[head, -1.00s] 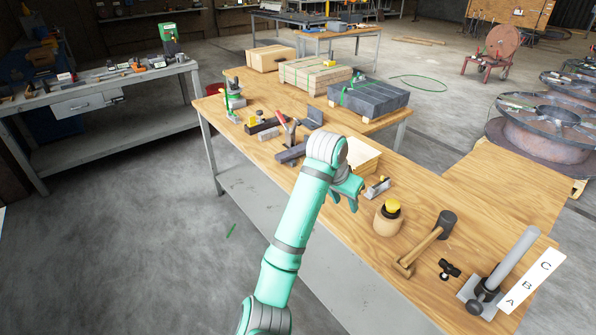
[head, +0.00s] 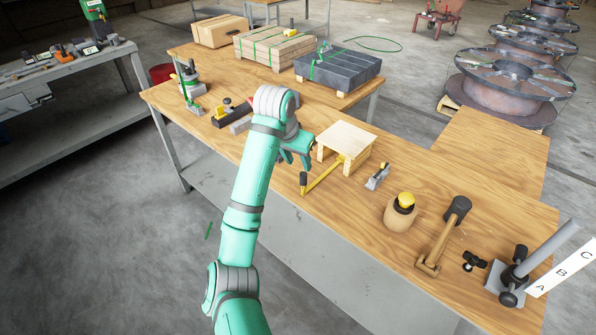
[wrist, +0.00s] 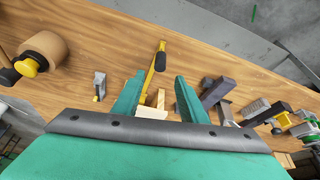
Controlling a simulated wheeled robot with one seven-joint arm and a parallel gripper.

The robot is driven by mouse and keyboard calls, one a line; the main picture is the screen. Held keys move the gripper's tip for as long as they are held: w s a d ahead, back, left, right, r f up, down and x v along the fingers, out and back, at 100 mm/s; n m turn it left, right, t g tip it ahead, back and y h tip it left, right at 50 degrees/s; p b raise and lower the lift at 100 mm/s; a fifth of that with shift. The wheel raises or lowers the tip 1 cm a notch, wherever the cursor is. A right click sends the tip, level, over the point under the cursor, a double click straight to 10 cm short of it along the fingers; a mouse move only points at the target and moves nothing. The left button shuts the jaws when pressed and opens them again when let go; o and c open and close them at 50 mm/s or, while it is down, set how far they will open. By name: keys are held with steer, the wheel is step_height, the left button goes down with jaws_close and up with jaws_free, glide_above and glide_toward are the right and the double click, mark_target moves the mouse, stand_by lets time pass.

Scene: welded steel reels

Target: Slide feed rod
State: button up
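A grey rod (head: 549,249) slants up from a small grey stand with black knobs (head: 507,285) at the table's right front corner. A white card lettered A, B, C (head: 563,270) lies beside it. I cannot tell for sure that this is the feed rod. My gripper (head: 303,160) is over the middle of the table, far to the left of the rod. In the wrist view, its two green fingers (wrist: 158,100) are apart, with nothing held between them. A yellow bar clamp with a black handle (wrist: 158,62) shows beyond the fingers.
A small wooden stand (head: 346,139) is just right of my gripper. A small plane-like tool (head: 377,178), a round wooden piece with a yellow top (head: 400,212) and a mallet (head: 443,235) stand between gripper and rod. Several tools lie left. Bare wood shows along the front edge.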

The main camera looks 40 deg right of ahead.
mark_target(301, 173)
steer(key=x, duration=0.9)
steer(key=shift+w+a, duration=0.15)
steer(key=shift+w, duration=0.05)
steer(key=shift+s+d+f, duration=0.25)
steer(key=shift+d+f, duration=0.25)
